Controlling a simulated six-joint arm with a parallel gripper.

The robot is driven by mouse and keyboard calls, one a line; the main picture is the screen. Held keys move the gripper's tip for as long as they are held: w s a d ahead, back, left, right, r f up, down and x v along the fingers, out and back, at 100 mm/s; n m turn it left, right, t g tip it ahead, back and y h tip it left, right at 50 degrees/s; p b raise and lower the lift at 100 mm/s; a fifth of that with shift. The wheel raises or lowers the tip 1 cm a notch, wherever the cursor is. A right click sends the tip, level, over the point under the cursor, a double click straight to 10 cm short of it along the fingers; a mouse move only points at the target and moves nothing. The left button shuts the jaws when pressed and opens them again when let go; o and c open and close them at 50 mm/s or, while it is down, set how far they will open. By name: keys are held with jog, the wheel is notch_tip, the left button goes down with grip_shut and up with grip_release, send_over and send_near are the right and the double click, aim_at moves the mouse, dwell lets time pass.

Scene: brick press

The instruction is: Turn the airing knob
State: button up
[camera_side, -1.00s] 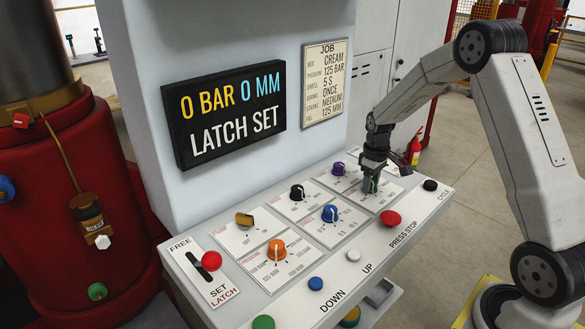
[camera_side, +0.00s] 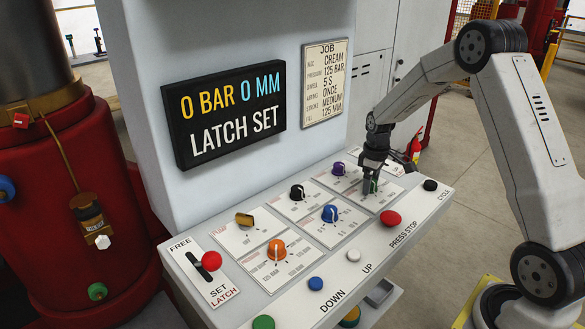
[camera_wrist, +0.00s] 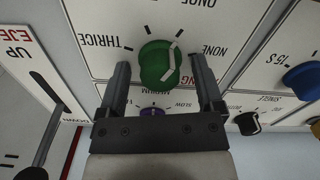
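The airing knob appears to be the green knob (camera_wrist: 158,63) in the wrist view, between labels reading THRICE, ONCE and NONE. Its white pointer runs toward the upper right; I cannot tell the exact mark. My gripper (camera_wrist: 160,70) is open, one finger on each side of the green knob, with a narrow gap showing on both sides. In the side view my gripper (camera_side: 371,185) points down at the panel's back right, and its fingers mostly hide the green knob (camera_side: 375,186). The job card (camera_side: 324,82) lists airing as ONCE.
Close by are a blue knob (camera_side: 330,213), a black knob (camera_side: 297,192), a purple knob (camera_side: 338,168) and a red press stop button (camera_side: 391,218). An orange knob (camera_side: 277,249) and a red-topped latch lever (camera_side: 211,261) stand farther left. The display (camera_side: 230,113) reads 0 BAR 0 MM, LATCH SET.

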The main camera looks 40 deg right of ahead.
dwell(0.3)
jog(key=shift+r, duration=3.95)
jog(key=shift+a, duration=0.1)
jog(key=s+a+m+t, duration=0.1)
jog(key=s+a, duration=0.3)
jog(key=a, duration=0.2)
jog(key=s+a+f, duration=0.1)
jog(key=s+a, duration=0.4)
jog(key=a, duration=0.2)
jog(key=s+a+f+m+t, duration=0.1)
jog(key=s+a, duration=0.3)
jog(key=a, duration=0.3)
jog(key=shift+s+a+f+m+t, duration=0.1)
jog(key=shift+s+f+m+t, duration=0.1)
jog(key=shift+f+m+t, duration=0.1)
jog(key=shift+s+a+f, duration=0.1)
jog(key=shift+s+a, duration=0.2)
jog(key=shift+s, duration=0.2)
